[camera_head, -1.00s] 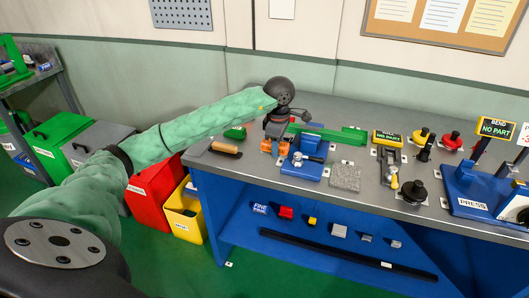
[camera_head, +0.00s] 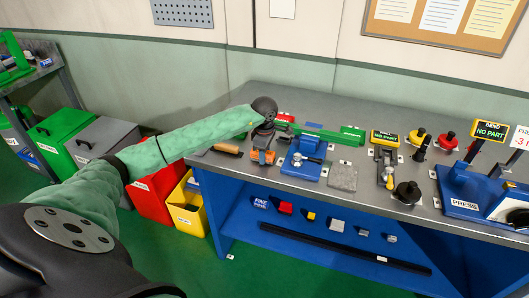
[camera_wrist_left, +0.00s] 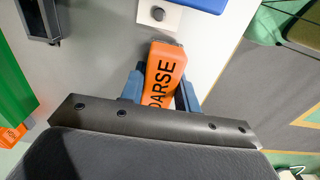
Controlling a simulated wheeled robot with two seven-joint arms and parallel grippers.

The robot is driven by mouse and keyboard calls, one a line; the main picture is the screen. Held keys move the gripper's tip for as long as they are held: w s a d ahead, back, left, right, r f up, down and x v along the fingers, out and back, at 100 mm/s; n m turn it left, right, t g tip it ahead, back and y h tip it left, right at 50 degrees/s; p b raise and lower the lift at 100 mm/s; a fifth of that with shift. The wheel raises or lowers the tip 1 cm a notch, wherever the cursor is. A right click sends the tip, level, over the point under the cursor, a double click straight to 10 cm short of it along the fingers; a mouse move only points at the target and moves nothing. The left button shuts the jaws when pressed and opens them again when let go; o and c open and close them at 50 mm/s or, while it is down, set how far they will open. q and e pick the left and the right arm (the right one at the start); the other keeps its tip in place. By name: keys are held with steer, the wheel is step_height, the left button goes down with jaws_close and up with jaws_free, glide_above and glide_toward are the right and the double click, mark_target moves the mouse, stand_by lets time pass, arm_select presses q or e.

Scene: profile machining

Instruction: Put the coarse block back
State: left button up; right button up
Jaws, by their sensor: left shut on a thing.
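The coarse block is orange with dark lettering reading "ARSE" (camera_wrist_left: 163,75) and sits between the two fingers in the left wrist view. In the head view the orange block (camera_head: 262,157) shows below my left gripper (camera_head: 263,146), near the front edge of the bench, left of the blue vise (camera_head: 302,166). My left gripper is shut on the block; its blue-grey fingers (camera_wrist_left: 160,92) flank it in the wrist view. Whether the block touches the bench top is unclear. My right gripper is not in view.
A wooden-handled brush or file (camera_head: 228,148) lies left of the block. A green rail (camera_head: 330,133) runs behind the vise. A grey flat plate (camera_head: 343,178) lies right of the vise. A lower shelf (camera_head: 285,230) holds several small blocks and a long black bar.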

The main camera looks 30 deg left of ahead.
arm_select(q)
steer(key=shift+f, duration=0.2)
steer(key=shift+f, duration=0.15)
steer(key=o, duration=1)
